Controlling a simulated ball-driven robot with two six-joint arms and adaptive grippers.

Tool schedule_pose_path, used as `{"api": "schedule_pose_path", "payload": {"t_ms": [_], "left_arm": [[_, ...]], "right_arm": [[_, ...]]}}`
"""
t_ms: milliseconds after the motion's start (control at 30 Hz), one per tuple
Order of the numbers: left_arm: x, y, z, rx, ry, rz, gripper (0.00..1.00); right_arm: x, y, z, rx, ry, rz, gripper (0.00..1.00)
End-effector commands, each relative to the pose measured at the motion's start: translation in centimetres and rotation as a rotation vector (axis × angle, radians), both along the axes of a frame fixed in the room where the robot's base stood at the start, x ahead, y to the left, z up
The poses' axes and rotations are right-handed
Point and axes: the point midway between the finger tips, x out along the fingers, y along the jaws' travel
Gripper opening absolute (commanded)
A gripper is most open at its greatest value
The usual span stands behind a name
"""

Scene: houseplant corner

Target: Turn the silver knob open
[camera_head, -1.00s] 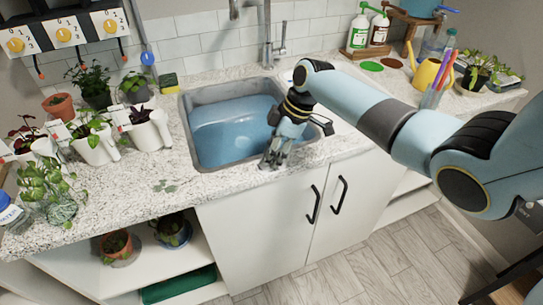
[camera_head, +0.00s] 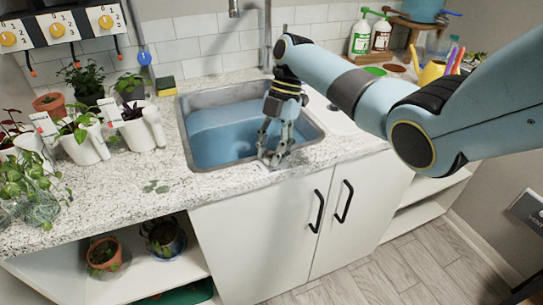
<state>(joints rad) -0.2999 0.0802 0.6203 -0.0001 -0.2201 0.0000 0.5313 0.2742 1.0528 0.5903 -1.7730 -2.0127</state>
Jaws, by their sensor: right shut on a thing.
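My right gripper (camera_head: 272,157) points down at the front right corner of the sink (camera_head: 182,130), low over the counter rim. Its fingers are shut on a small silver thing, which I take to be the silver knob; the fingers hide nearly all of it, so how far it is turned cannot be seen. The faucet (camera_head: 266,45) stands behind the sink, partly covered by my right arm. My left gripper is not in view.
Blue water (camera_head: 225,125) lies in the sink. Potted plants and white pitchers (camera_head: 142,128) crowd the left counter. Yellow dials (camera_head: 57,29) hang at the upper left. Soap bottles (camera_head: 361,36) stand at the back right. Black-handled cabinet doors (camera_head: 270,215) are below.

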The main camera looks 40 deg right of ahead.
Motion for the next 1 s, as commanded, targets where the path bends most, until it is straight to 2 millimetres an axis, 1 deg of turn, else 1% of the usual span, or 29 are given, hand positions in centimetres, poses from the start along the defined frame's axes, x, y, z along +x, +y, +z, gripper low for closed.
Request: {"api": "schedule_pose_path", "payload": {"t_ms": [33, 100, 400, 967, 1000], "left_arm": [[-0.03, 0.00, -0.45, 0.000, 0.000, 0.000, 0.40], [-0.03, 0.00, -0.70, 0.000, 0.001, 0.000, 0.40], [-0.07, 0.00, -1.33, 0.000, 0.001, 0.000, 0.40], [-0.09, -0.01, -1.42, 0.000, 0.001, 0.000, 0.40], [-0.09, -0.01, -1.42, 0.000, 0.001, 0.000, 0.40]], "right_arm": [[0.11, 0.05, -0.19, 0.001, -0.002, 0.031, 0.00], [0.08, 0.05, -0.20, 0.000, 0.000, 0.074, 0.00], [0.10, 0.01, -0.10, -0.002, 0.000, 0.190, 0.00], [0.07, 0.04, -0.04, -0.001, 0.000, 0.218, 0.00], [0.07, 0.04, -0.04, -0.001, 0.000, 0.218, 0.33]]}}
